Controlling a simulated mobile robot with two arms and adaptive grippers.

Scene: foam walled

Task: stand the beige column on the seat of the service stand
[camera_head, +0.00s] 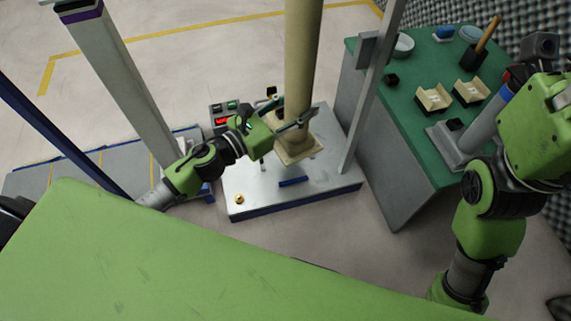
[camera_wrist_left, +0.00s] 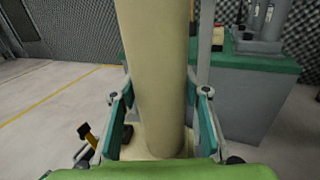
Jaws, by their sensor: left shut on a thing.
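The tall beige column (camera_head: 302,60) stands roughly upright with a square foot (camera_head: 298,150). Its top runs out of the head view. My left gripper (camera_head: 298,120) is shut on the column just above the foot. In the left wrist view the column (camera_wrist_left: 158,70) is between the two teal-padded fingers (camera_wrist_left: 160,115). The service stand (camera_head: 335,180) is a pale metal plate with blue edges under the column. The foot is over the plate; I cannot tell if it touches. The seat is not clearly seen, perhaps hidden by the foot. My right gripper cannot be made out.
A grey upright post (camera_head: 370,90) rises at the stand's right side. A green-topped bench (camera_head: 405,130) with beige cradles (camera_head: 433,98) and a bowl stands to the right. A pale post (camera_head: 125,85) and a grey platform (camera_head: 80,170) are on the left. The floor behind is clear.

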